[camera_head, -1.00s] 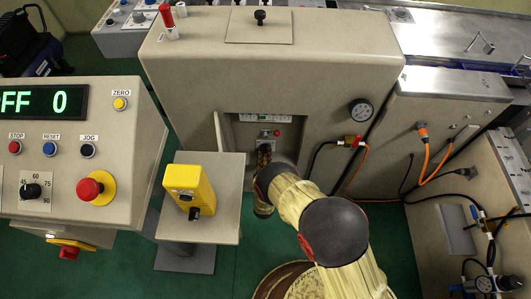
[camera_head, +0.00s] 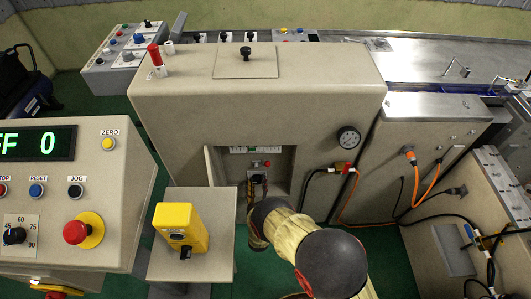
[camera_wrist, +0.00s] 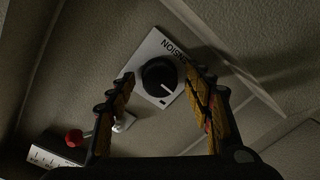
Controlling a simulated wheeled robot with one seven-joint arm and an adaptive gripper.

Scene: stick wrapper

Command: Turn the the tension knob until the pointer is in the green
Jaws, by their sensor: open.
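The tension knob (camera_wrist: 158,78) is a black round knob with a white line, on a white plate (camera_wrist: 185,96) with partly readable upside-down lettering. In the wrist view it sits between the two spread fingers of my open gripper (camera_wrist: 161,76). Gaps show between the knob and both fingers; how far the fingertips are from the panel is unclear. In the head view my gripper (camera_head: 257,184) is inside the recess and hides the knob. A white scale strip (camera_head: 240,150) with a green part lies above it. The pointer is too small to read.
A red-tipped switch (camera_wrist: 75,138) is left of the gripper in the wrist view. A yellow box (camera_head: 180,226) stands on a pedestal at left. A cable (camera_head: 307,184) runs down at right.

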